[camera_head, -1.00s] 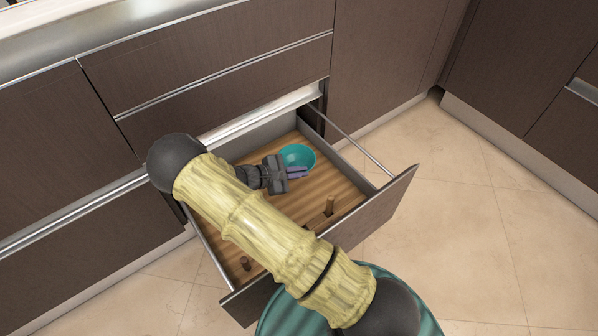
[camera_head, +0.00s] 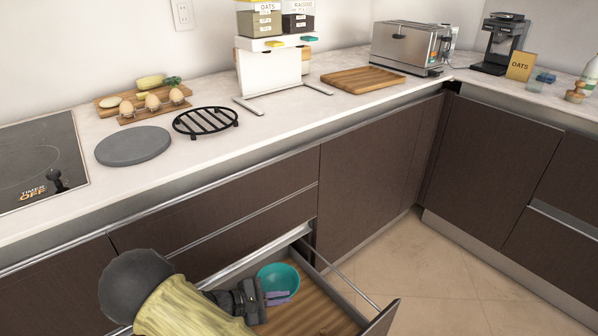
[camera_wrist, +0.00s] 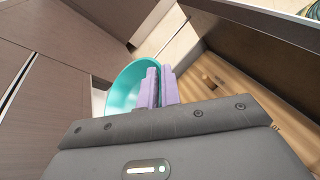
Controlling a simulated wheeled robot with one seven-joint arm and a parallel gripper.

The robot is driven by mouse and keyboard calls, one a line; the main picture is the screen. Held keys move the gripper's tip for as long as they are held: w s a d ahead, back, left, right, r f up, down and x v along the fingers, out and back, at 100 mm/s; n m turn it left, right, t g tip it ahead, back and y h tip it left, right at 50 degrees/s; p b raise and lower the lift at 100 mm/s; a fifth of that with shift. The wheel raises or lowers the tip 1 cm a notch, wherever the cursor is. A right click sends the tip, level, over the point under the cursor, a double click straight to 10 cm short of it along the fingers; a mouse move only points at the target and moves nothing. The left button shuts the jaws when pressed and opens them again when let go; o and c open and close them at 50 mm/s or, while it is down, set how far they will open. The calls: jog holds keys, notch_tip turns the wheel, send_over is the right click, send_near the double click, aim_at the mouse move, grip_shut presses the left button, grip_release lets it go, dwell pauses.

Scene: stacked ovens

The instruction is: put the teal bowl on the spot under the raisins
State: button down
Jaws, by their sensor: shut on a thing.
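The teal bowl (camera_head: 278,280) is in or just above the open drawer, with my gripper (camera_head: 277,298) at its near side. In the wrist view the purple fingers (camera_wrist: 160,86) are shut on the rim of the bowl (camera_wrist: 122,92). The bowl is tilted in that view. The raisins container (camera_head: 298,22), labelled and dark-filled, sits at the right on top of a white dispenser stand (camera_head: 270,68) on the counter, beside the oats container (camera_head: 260,24). The counter surface under the raisins spout, between the stand's legs, looks clear.
The open drawer (camera_head: 310,300) has a wooden bottom and pegs. On the counter stand a black trivet (camera_head: 206,121), a grey round slab (camera_head: 133,146), an egg board (camera_head: 152,105), a cutting board (camera_head: 362,80) and a toaster (camera_head: 408,46). The drawer front and counter edge are obstacles.

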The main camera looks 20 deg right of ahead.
jog(key=s+a+r+p, duration=0.1)
jog(key=s+r+p, duration=0.5)
jog(key=r+p, duration=0.6)
jog(key=s+a+r+p, duration=0.2)
jog(key=s+r+p, duration=0.4)
jog(key=r+p, duration=0.6)
jog(key=s+a+r+p, duration=0.1)
jog(key=s+r+p, duration=0.5)
jog(key=r+p, duration=0.6)
notch_tip(320, 180, up, 12)
jog(key=shift+a+f+t+p, duration=0.1)
jog(key=shift+a+t+p, duration=0.05)
jog(key=shift+t+p, duration=0.15)
jog(key=shift+s, duration=0.15)
